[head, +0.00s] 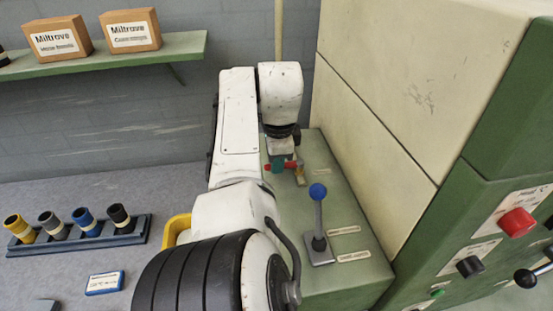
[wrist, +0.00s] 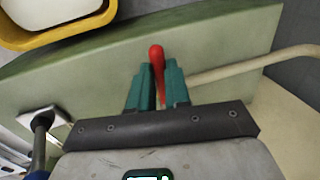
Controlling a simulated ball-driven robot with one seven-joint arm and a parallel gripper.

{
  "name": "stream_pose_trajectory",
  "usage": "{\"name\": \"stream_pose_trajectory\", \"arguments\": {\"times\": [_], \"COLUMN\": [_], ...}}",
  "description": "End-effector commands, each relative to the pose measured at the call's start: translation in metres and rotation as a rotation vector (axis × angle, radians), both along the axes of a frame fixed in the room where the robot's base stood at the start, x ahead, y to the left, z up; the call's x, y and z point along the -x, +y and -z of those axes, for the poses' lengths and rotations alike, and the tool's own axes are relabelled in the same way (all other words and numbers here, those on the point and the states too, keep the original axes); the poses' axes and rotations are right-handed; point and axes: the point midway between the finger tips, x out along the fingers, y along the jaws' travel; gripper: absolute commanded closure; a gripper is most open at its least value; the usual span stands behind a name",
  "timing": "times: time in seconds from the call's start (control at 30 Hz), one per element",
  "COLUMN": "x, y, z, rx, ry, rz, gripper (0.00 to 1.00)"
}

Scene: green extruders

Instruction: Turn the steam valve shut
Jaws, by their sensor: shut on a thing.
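The steam valve has a red handle (wrist: 156,58) and a small brass-coloured body (head: 300,176) on top of the green cabinet (head: 345,275). In the wrist view the handle's rounded red end stands up between the two teal fingers of my gripper (wrist: 158,76). The fingers are closed on the handle from both sides. My wrist and fingers hide part of the handle and valve.
A lever with a blue knob (head: 317,191) stands on the cabinet top, nearer than the valve. The tall cream machine (head: 395,125) rises close on the right. A pale pipe (wrist: 245,69) runs near the valve. A yellow bin (head: 176,229) is left of the cabinet.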

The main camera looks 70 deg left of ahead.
Motion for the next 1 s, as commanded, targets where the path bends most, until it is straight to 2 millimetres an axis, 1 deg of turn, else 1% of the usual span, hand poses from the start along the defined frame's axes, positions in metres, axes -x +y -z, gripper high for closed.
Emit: {"name": "stream_pose_trajectory", "arguments": {"times": [0.1, 0.13, 0.37, 0.6, 0.73, 0.87, 0.97, 1.0], "x": [-0.002, -0.002, -0.001, -0.001, 0.000, 0.000, 0.000, 0.000], "y": [0.001, 0.001, 0.000, 0.000, 0.000, -0.002, -0.005, -0.006], "z": [-0.002, -0.003, -0.001, -0.001, -0.005, -0.018, -0.031, -0.039], "rx": [-0.004, -0.005, -0.003, -0.002, -0.004, -0.005, -0.006, -0.008], "ry": [-0.005, -0.005, -0.003, -0.002, -0.002, 0.000, -0.001, -0.002], "rz": [0.003, 0.003, 0.001, 0.000, -0.002, -0.002, 0.001, -0.001], "gripper": [1.00, 0.80, 0.58, 0.57, 0.57, 0.57, 0.57, 0.57]}}
